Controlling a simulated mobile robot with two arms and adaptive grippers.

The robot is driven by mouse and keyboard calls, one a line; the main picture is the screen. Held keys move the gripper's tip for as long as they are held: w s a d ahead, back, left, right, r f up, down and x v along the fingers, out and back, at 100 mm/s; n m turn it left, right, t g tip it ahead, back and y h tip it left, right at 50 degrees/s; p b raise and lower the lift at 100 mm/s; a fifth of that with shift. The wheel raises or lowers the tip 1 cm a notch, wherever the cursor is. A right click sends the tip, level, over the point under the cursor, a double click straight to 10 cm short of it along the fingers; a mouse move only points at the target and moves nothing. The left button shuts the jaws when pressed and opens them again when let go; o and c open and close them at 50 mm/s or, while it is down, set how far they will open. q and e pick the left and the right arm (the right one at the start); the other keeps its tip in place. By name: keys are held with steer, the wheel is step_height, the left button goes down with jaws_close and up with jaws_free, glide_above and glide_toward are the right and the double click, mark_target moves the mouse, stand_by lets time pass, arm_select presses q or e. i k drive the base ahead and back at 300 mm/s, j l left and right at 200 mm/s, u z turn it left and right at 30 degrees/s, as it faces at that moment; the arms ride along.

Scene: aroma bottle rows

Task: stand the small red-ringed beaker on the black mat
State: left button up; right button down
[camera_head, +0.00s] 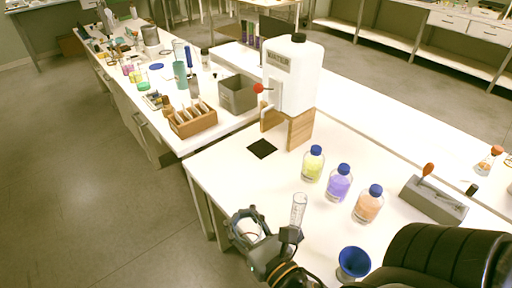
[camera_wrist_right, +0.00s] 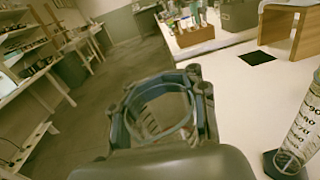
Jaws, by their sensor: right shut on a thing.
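My right gripper (camera_head: 246,226) is shut on the small beaker (camera_head: 250,230), a clear glass with a faint reddish mark, held near the table's front edge. In the right wrist view the beaker (camera_wrist_right: 160,112) shows between the fingers (camera_wrist_right: 160,100), its rim tilted in the picture; its lower part is partly hidden. The black mat (camera_head: 262,148) is a small dark square lying bare on the white table, beyond the gripper. It also shows in the wrist view (camera_wrist_right: 257,57), up and right of the gripper. The left gripper is not in view.
A graduated cylinder (camera_head: 298,209) stands close right of the gripper. Yellow (camera_head: 312,166), purple (camera_head: 339,185) and orange (camera_head: 368,205) bottles stand in a row farther right. A blue funnel (camera_head: 353,262) is nearer. A water tank (camera_head: 292,75) on a wooden stand (camera_head: 300,130) is behind the mat.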

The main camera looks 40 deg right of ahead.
mark_target(257, 160)
steer(key=i+j, duration=0.2)
steer(key=i, duration=0.2)
steer(key=i+j, duration=0.2)
steer(key=i, duration=0.2)
steer(key=i+j, duration=0.15)
steer(key=i, duration=0.25)
steer(key=i+j, duration=0.2)
steer(key=i, duration=0.2)
steer(key=i+j+z, duration=0.1)
steer(key=z, duration=0.4)
steer(key=i+j+z, duration=0.2)
steer(key=z, duration=0.3)
steer(key=i+j+z, duration=0.15)
steer(key=z, duration=0.65)
